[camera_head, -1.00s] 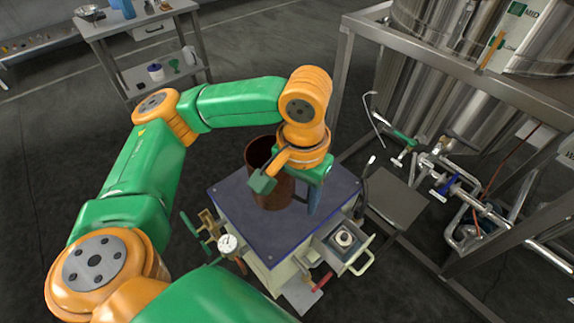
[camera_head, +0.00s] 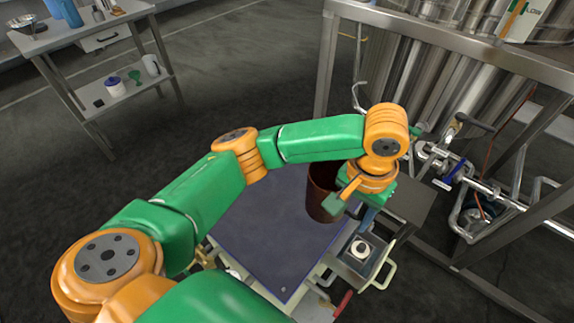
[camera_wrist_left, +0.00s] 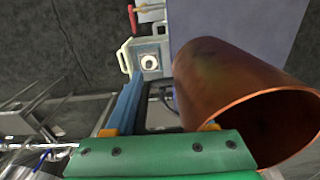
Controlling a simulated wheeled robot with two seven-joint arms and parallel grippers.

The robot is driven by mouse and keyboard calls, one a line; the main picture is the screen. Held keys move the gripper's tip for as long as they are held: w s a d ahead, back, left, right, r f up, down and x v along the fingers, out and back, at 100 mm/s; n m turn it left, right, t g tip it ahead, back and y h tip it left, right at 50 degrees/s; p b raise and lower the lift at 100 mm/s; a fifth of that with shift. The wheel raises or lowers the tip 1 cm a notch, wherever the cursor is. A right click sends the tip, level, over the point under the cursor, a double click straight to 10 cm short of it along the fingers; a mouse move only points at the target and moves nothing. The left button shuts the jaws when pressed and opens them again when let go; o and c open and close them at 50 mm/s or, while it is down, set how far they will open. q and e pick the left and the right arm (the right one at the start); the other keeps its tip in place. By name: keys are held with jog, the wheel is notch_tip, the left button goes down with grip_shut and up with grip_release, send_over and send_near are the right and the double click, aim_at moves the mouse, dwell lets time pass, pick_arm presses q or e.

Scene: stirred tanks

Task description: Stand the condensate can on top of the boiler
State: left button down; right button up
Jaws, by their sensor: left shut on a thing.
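The condensate can (camera_head: 322,190) is a brown copper cylinder, upright over the far right part of the boiler's flat dark-blue top (camera_head: 270,240). I cannot tell whether its base touches the top. My left gripper (camera_head: 362,208) is at the can's right side, shut on it. In the left wrist view the can (camera_wrist_left: 225,85) shows its open mouth, and one blue finger of my gripper (camera_wrist_left: 165,95) shows beside it. The other finger is hidden by the can. The boiler top also shows there (camera_wrist_left: 235,25). My right gripper is out of view.
An open drawer-like box (camera_head: 362,250) with a round white part juts from the boiler's right side. A steel frame (camera_head: 450,45) with a tank and pipes stands at the right. A steel table (camera_head: 85,30) stands back left. The near part of the boiler top is clear.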

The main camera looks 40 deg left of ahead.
pick_arm(q)
notch_tip(320, 180, down, 4)
jog(key=d+f+b, duration=0.1)
jog(key=d+b, duration=0.1)
jog(key=d, duration=0.1)
jog(key=a+f+b, duration=0.1)
jog(key=a+f, duration=0.2)
jog(key=a, duration=0.1)
jog(key=w+a+f+b, duration=0.1)
jog(key=a+f, duration=0.2)
jog(key=a, duration=0.2)
jog(key=w+a+f+b, duration=0.1)
jog(key=a+f, duration=0.2)
jog(key=a, duration=0.2)
jog(key=shift+w+f, duration=0.15)
jog(key=shift+f, duration=0.25)
notch_tip(320, 180, down, 3)
jog(key=shift+r+b, duration=0.15)
jog(key=shift+b, duration=0.15)
jog(key=shift+c, duration=1.3)
grip_release()
